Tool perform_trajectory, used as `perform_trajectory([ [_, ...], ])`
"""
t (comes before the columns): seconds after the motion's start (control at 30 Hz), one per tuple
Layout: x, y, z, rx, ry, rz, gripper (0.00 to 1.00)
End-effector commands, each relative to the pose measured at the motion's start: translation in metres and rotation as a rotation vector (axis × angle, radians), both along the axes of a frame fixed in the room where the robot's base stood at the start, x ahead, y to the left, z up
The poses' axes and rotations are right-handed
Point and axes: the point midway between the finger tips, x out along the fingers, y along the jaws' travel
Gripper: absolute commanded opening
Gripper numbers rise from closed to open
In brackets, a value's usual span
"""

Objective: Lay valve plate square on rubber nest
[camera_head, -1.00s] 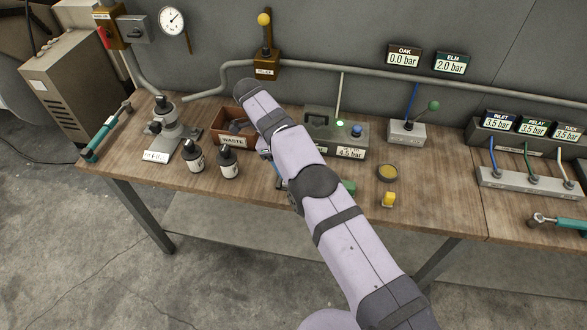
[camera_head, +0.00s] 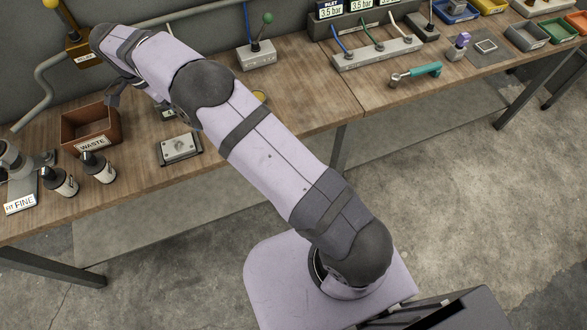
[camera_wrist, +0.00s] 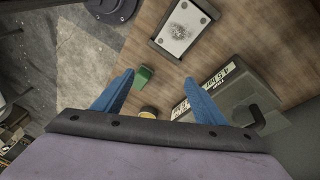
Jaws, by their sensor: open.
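A pale metal plate (camera_wrist: 184,27) with small corner holes and a speckled middle lies in a dark-edged holder on the bench in the wrist view. What looks like the same plate (camera_head: 180,147) shows in the head view, right of the bottles. I cannot tell whether the dark edging is the rubber nest. My gripper (camera_wrist: 159,76) is open, its two blue fingers apart with nothing held between them. The plate is beyond the fingertips, toward the top of the wrist view. In the head view my arm hides the fingers.
In the wrist view a green block (camera_wrist: 145,76) and a labelled grey box (camera_wrist: 238,92) are near the fingers. A teal-handled tool (camera_head: 415,74) lies farther right.

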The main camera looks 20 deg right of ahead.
Motion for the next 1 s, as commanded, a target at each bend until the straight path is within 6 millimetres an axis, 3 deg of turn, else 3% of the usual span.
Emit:
perform_trajectory([
  [0.03,-0.004,-0.017,0.009,0.020,0.020,0.054,0.65],
  [0.27,-0.040,-0.079,0.026,0.117,0.100,0.341,0.65],
  [0.47,-0.093,-0.129,0.031,0.193,0.132,0.582,0.65],
  [0.6,-0.141,-0.158,0.028,0.233,0.138,0.746,0.65],
  [0.8,-0.208,-0.185,0.016,0.266,0.130,0.951,0.65],
  [1.0,-0.252,-0.196,0.003,0.275,0.123,1.076,0.65],
])
